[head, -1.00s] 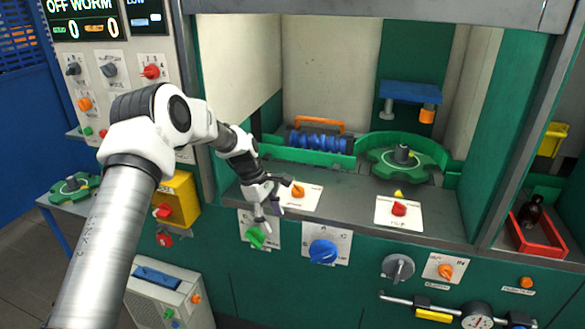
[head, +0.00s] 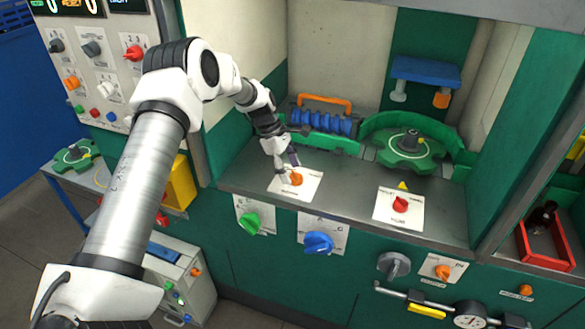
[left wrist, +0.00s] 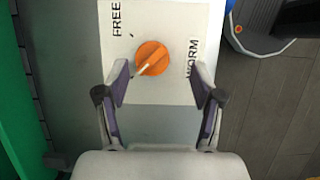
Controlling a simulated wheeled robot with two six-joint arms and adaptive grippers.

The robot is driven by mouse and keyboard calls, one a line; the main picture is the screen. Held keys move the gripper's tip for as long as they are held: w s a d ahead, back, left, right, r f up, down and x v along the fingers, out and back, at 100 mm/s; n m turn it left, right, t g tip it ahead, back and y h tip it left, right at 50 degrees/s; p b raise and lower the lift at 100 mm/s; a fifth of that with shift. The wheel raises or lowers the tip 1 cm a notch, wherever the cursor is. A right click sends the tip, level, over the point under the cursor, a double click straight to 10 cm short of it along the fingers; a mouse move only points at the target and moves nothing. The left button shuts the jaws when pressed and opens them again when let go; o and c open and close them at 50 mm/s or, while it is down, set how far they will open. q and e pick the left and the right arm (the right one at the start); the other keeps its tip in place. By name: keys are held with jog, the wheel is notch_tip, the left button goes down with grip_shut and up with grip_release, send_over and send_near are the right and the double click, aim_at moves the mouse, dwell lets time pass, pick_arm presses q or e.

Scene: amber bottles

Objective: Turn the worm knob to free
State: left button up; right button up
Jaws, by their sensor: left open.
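The worm knob is an orange round knob (head: 295,179) on a white plate (head: 282,185) on the grey ledge. In the left wrist view the knob (left wrist: 152,58) has a pale pointer line, and its plate (left wrist: 130,90) reads FREE at the upper left and WORM at the right. The line slants from lower left to upper right across the knob. My left gripper (head: 287,171) is above the plate at the knob. In the left wrist view its open fingers (left wrist: 160,85) stand either side of and just short of the knob, with nothing between them. My right gripper is not in view.
A blue worm screw (head: 322,122) with an orange handle (head: 324,100) lies behind the ledge, beside a green gear wheel (head: 410,145). A red knob (head: 400,204) sits to the right. Green (head: 250,222) and blue (head: 318,242) knobs are on the front panel below.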

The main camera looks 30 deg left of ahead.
aim_at(294, 172)
pick_arm(q)
jog(key=shift+w+d+f, duration=0.15)
jog(key=shift+w+f, duration=0.3)
jog(key=shift+f, duration=0.2)
jog(key=shift+w+d+f, duration=0.15)
jog(key=shift+w+f, duration=0.25)
jog(key=shift+f, duration=0.2)
jog(key=shift+s+r, duration=0.25)
jog(key=shift+s, duration=0.1)
jog(key=c, duration=0.3)
jog(key=shift+s, duration=0.15)
jog(key=c, duration=0.7)
jog(key=shift+c, duration=0.8)
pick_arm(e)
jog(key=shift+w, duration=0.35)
